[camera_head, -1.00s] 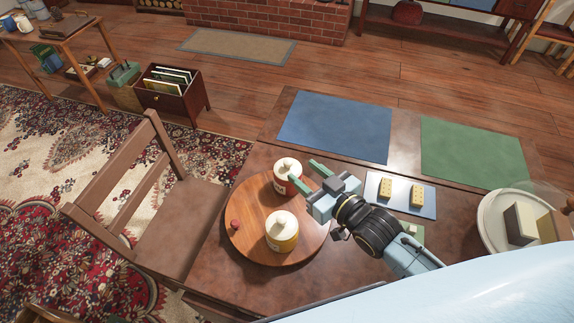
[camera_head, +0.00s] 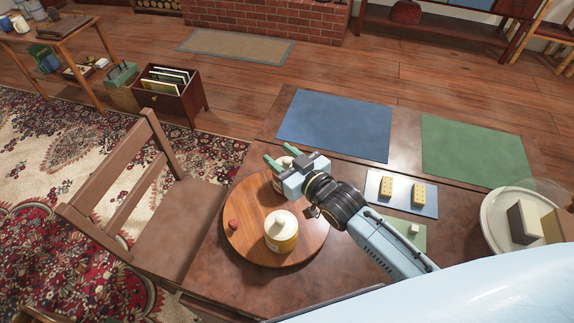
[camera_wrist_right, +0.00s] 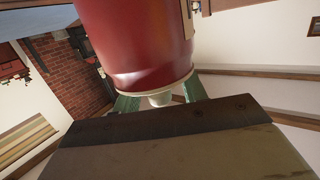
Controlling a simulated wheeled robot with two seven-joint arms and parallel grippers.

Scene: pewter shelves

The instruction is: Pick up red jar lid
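The red jar (camera_head: 276,184) stands on the round wooden board, mostly hidden behind my right gripper (camera_head: 281,153) in the head view. Its cream lid (camera_head: 282,162) partly shows between the green fingers. In the right wrist view the red jar (camera_wrist_right: 135,45) appears upside down, with its lid's pale knob (camera_wrist_right: 160,97) between my right gripper's fingers (camera_wrist_right: 160,95). The fingers are apart, one on each side of the knob, with visible gaps, so the gripper is open. My left gripper is not in view.
The round board (camera_head: 252,250) also bears a yellow jar with a cream lid (camera_head: 282,233) and a small red object (camera_head: 233,224). Right of my arm are a blue mat with two yellow blocks (camera_head: 388,189) and a plate (camera_head: 490,217). A chair (camera_head: 180,220) stands at left.

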